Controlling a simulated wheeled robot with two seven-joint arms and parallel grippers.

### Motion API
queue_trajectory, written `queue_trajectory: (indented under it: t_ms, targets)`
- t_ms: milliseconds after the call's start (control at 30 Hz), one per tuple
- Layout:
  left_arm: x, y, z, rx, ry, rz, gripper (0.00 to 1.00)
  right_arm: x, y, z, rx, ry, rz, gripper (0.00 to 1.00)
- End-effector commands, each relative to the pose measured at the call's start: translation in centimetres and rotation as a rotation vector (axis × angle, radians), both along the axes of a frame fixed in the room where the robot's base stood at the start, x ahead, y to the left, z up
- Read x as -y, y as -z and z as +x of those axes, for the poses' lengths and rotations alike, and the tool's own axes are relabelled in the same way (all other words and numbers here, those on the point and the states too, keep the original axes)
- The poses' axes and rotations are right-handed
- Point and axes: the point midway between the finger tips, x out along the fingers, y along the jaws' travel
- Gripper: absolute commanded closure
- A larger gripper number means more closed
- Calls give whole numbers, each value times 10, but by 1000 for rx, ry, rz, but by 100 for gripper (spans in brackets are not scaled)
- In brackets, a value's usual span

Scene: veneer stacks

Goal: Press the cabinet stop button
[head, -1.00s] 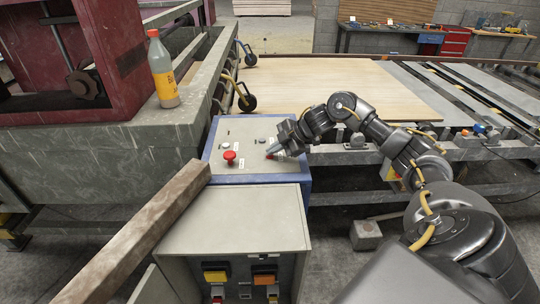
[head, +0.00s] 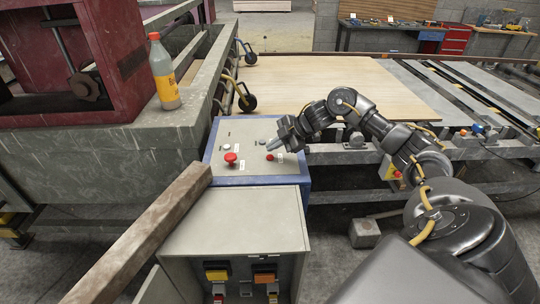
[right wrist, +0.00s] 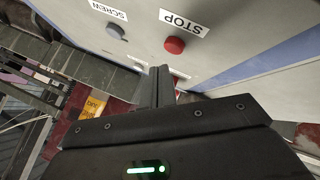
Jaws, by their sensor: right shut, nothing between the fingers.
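The stop button is a small red button (head: 270,157) on the right of the sloped grey control panel (head: 245,167). In the right wrist view the red button (right wrist: 175,45) shows beside a STOP label. My right gripper (head: 268,147) is shut and empty above the panel, its tips just behind the button in the head view. In the right wrist view its fingers (right wrist: 160,70) end just below the button in the picture. They look apart from it; the height of the gap is hard to judge. My left gripper is not in view.
A larger red mushroom button (head: 231,158) sits left on the panel. A grey button (right wrist: 115,31) labelled SCREW is near the stop button. A wooden beam (head: 140,235) leans at the panel's left. A bottle (head: 163,72) stands on the machine at left.

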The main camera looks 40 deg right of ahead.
Motion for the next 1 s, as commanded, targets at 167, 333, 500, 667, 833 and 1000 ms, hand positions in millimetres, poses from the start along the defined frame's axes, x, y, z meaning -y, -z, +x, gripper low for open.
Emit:
queue_trajectory:
  t_ms: [167, 333, 500, 667, 833, 1000]
  targets:
    - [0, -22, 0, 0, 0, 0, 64, 0, -24, 0, 1, 0, -1, 100]
    - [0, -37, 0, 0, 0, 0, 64, 0, -40, 0, 0, -1, -1, 100]
    - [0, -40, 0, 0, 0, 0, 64, 0, -44, 0, 0, 0, 0, 100]
    - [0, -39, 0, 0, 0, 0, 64, 0, -42, 0, 0, 0, 0, 100]
    - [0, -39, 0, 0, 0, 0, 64, 0, -42, 0, 0, 0, 0, 100]
    - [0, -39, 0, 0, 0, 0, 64, 0, -42, 0, 0, 0, 0, 100]
